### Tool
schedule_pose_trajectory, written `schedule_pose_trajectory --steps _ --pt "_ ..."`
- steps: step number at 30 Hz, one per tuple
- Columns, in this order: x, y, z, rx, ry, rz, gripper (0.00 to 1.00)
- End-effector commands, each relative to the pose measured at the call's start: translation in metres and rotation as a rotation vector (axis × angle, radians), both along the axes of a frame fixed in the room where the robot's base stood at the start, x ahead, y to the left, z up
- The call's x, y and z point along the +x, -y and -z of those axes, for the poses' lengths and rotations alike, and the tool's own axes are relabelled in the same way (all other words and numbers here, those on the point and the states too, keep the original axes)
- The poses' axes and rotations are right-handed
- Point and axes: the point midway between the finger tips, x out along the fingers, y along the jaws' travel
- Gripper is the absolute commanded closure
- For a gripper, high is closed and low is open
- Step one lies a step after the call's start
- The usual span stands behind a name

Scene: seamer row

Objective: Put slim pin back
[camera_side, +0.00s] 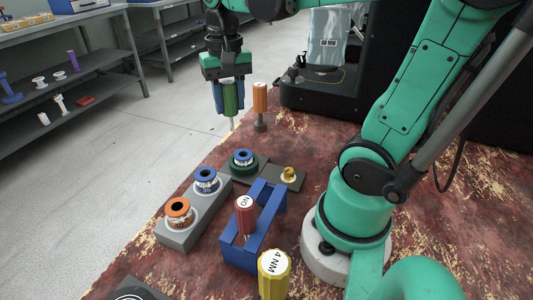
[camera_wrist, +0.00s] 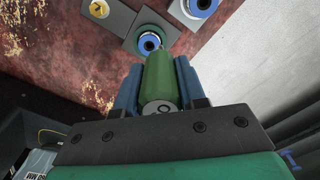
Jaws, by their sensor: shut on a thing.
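My gripper (camera_side: 230,108) is shut on a green-handled tool (camera_side: 230,96), its blue fingers on either side of the handle. The tool hangs upright with a thin pale shaft pointing down, in the air beyond the blue ring piece. In the wrist view the green handle (camera_wrist: 159,78) sits between the blue fingers, with a partly hidden pale label on its end. A blue rack (camera_side: 240,255) stands on the table with a red-handled tool (camera_side: 245,215) marked NO upright in it. I cannot tell for sure which tool is the slim pin.
A grey block (camera_side: 178,240) bears an orange ring piece (camera_side: 179,212) and a blue one (camera_side: 206,180). Behind are a blue-and-green ring piece (camera_side: 243,160) and a small yellow part (camera_side: 289,173). A yellow-handled tool (camera_side: 273,275) and an orange-handled tool (camera_side: 260,97) stand nearby.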

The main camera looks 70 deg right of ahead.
Motion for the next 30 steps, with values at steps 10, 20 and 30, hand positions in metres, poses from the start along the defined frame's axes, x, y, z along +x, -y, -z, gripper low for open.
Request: schedule_pose_trajectory --steps 10,20,30 --pt "-0.058 -0.061 -0.087 0.0 0.0 -0.005 1.0" --pt "-0.099 -0.078 -0.107 0.0 0.0 0.0 1.0" --pt "-0.1 -0.078 -0.019 0.0 0.0 0.001 1.0"
